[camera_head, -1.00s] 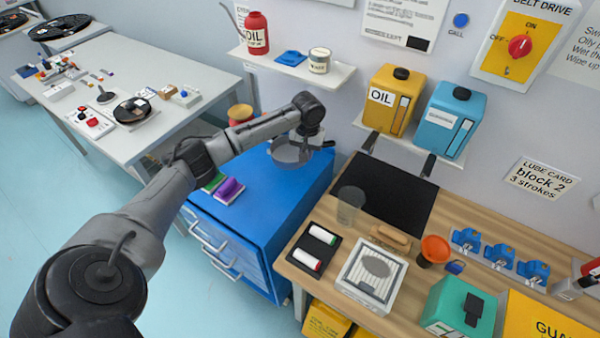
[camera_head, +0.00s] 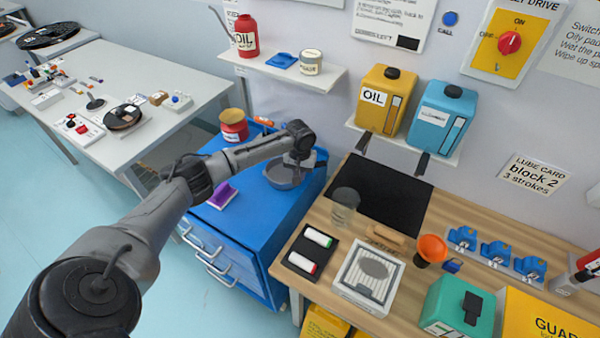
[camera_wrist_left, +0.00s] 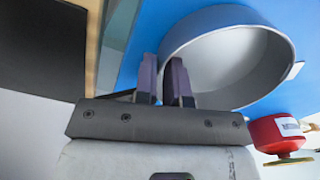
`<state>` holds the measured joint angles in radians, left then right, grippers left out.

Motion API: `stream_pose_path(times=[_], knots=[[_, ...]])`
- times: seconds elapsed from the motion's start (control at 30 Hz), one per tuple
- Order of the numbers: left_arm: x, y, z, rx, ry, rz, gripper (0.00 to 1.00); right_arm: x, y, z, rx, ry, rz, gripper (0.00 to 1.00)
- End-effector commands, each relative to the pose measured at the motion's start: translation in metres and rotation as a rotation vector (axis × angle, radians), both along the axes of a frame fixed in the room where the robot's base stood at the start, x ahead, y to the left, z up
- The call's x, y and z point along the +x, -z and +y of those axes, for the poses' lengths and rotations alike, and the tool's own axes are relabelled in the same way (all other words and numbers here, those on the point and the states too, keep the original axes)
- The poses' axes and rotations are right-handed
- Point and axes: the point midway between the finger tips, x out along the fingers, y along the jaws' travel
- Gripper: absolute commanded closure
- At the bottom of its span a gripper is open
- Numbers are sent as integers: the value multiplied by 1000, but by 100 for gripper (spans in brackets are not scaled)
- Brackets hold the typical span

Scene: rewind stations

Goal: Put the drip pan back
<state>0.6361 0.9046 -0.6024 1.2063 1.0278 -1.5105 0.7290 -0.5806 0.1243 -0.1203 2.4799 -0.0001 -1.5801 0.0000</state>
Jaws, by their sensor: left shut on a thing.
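The drip pan (camera_head: 282,178) is a round grey pan over the back right part of the blue cabinet top. In the left wrist view the drip pan (camera_wrist_left: 240,55) shows its pale inside and raised rim. My left gripper (camera_head: 298,160) is shut on the pan's rim; in the wrist view its two fingers (camera_wrist_left: 166,80) straddle the wall. Whether the pan's underside touches the cabinet top I cannot tell. My right gripper is not in view.
The blue cabinet (camera_head: 250,225) also bears a purple block (camera_head: 222,196) and a red tin (camera_head: 233,127). The wooden bench (camera_head: 390,300) with a black mat (camera_head: 375,195) and a clear cup (camera_head: 345,203) stands to its right. A wall shelf (camera_head: 320,85) is behind.

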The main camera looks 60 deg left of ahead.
Motion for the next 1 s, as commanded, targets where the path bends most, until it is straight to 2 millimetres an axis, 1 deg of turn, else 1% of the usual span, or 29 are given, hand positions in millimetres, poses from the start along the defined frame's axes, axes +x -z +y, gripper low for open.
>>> stream_pose_path(times=[0.1,0.13,0.4,0.63,0.7,0.87,1.0], knots=[[0,1,0,0,0,0,100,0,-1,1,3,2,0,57],[0,2,0,0,0,0,88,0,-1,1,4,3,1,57],[0,2,0,0,0,0,64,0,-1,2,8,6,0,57],[0,2,0,1,0,-1,64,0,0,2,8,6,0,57],[0,-2,0,1,0,-2,64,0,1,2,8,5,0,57],[0,-23,0,1,1,-2,64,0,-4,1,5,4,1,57],[1,-50,0,0,1,-4,64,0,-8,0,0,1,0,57]])
